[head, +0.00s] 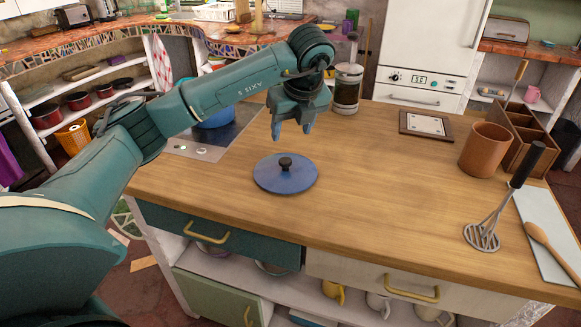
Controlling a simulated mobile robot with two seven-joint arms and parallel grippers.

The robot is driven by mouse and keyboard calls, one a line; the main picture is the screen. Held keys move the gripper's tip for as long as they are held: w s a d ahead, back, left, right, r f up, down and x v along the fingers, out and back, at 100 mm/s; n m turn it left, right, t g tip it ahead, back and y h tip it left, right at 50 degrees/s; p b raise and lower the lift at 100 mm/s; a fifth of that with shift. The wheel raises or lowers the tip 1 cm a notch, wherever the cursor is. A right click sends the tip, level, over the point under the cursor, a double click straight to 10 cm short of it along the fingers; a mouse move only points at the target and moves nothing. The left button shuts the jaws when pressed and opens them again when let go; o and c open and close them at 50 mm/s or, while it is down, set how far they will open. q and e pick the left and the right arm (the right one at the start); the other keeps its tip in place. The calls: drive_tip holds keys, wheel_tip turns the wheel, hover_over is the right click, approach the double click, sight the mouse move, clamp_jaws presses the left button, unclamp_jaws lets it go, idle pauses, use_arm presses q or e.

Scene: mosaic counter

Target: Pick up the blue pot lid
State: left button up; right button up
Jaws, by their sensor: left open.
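The blue pot lid (272,177) lies flat on the wooden counter near its front left part, with a dark knob on top at its centre. My left gripper (291,131) points down above and slightly behind the lid in the picture. Its fingers are apart with nothing between them. It does not touch the lid. A blue pot (216,118) sits on the cooktop, partly hidden behind my left arm. My right gripper is not in the head view.
The counter's middle is clear.

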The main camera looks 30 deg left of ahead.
use_arm(q)
drive_tip(key=p, duration=0.1)
hover_over(286, 161)
drive_tip(key=s+d, duration=0.1)
wheel_tip(286, 161, down, 7)
drive_tip(key=shift+s+r, duration=0.15)
drive_tip(key=shift+r, duration=0.05)
drive_tip(key=shift+d+p+x, duration=0.2)
drive_tip(key=shift+p+x, duration=0.2)
drive_tip(key=shift+x, duration=1.05)
drive_tip(key=shift+d+p+x, duration=0.15)
drive_tip(key=shift+p+x, duration=0.2)
drive_tip(key=shift+x, duration=1.05)
drive_tip(key=c, duration=1.1)
